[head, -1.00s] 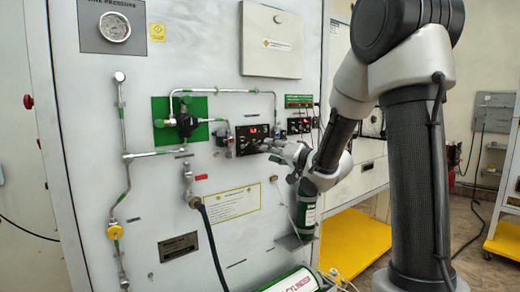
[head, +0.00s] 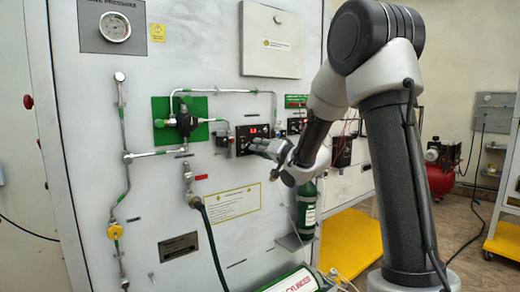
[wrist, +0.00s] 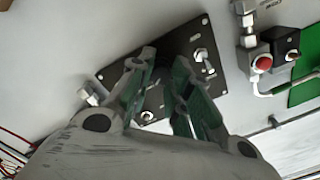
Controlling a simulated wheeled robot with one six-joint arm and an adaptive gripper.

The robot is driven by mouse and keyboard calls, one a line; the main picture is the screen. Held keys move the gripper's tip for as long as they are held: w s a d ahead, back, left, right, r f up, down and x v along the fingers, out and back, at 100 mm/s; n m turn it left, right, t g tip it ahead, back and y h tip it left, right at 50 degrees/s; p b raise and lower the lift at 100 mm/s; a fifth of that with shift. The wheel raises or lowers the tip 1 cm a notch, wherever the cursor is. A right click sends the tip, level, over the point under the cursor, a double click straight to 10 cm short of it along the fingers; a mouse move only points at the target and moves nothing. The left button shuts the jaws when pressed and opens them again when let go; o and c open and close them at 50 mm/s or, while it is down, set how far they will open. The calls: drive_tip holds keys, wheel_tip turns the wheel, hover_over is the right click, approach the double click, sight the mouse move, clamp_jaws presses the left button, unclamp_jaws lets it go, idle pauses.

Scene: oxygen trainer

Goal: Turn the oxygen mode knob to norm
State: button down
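A small black control panel (head: 252,132) with a red lit display is on the white trainer wall. In the wrist view the panel (wrist: 187,42) lies tilted beyond my fingers, with a metal toggle-like part (wrist: 204,58) right of them. My gripper (head: 256,147) is at the panel's lower edge in the head view. In the wrist view my gripper (wrist: 164,68) has its two fingers apart, with part of the panel showing between them. The fingers hide much of the panel. I cannot make out the mode knob or its setting, nor whether a finger touches it.
A green plate with a black valve (head: 184,122) and metal pipes is left of the panel. A dark hose (head: 212,243) hangs below. A green cylinder (head: 306,208) stands under my arm, and another cylinder (head: 292,280) lies at the bottom. A red-buttoned fitting (wrist: 262,64) is beside the panel.

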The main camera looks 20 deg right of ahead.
drive_tip(key=shift+n, duration=0.3)
drive_tip(key=shift+a+n+h, duration=0.1)
drive_tip(key=shift+n+h, duration=0.2)
drive_tip(key=shift+n, duration=4.8)
drive_tip(key=shift+a+n+h, duration=0.1)
drive_tip(key=shift+n+h, duration=0.2)
drive_tip(key=shift+n, duration=4.8)
drive_tip(key=c, duration=1.3)
unclamp_jaws()
drive_tip(key=shift+s, duration=0.1)
